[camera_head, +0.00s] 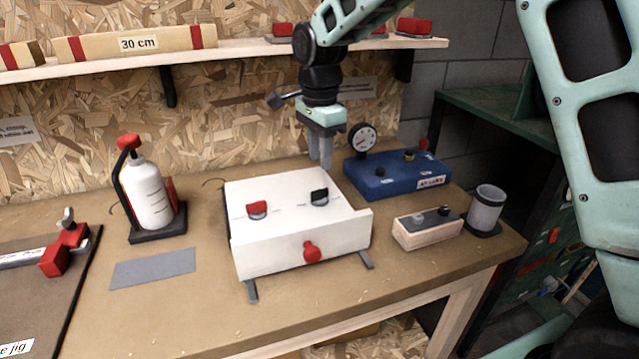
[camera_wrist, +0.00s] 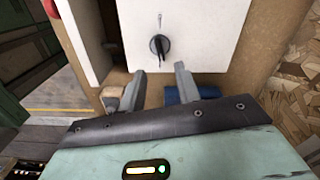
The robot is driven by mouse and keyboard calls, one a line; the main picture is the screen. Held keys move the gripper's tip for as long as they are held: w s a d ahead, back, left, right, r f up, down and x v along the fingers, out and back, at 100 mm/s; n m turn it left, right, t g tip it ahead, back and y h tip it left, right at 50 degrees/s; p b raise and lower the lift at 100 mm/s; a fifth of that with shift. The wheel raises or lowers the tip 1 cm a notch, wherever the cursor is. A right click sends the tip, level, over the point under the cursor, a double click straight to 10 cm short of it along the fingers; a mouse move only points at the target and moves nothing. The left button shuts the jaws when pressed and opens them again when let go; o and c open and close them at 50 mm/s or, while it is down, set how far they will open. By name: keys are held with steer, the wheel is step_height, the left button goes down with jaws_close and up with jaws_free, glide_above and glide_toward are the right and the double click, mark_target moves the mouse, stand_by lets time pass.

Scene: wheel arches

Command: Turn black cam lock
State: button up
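The black cam lock (camera_head: 319,197) sits on the top right part of a white box (camera_head: 285,222). In the wrist view the black cam lock (camera_wrist: 159,45) is a round knob with a raised bar, on the white face (camera_wrist: 200,30), with a thin line running from it. A red cam lock (camera_head: 257,208) is on the same top, to the left. My gripper (camera_head: 320,164) points down above the back of the white box, apart from the black lock. In the wrist view its two fingers (camera_wrist: 159,72) are spread with nothing between them, and the lock shows beyond the gap.
A red knob (camera_head: 311,251) sticks out of the box's front. A blue gauge box (camera_head: 395,178) stands behind right, close to my gripper. A wooden block (camera_head: 428,232) and grey cup (camera_head: 487,210) stand right; a white bottle (camera_head: 152,195) stands left. A shelf (camera_head: 230,50) runs behind.

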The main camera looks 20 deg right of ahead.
mark_target(320, 190)
step_height(320, 190, down, 8)
steer(key=shift+r, duration=0.1)
stand_by(0.4)
jaws_close()
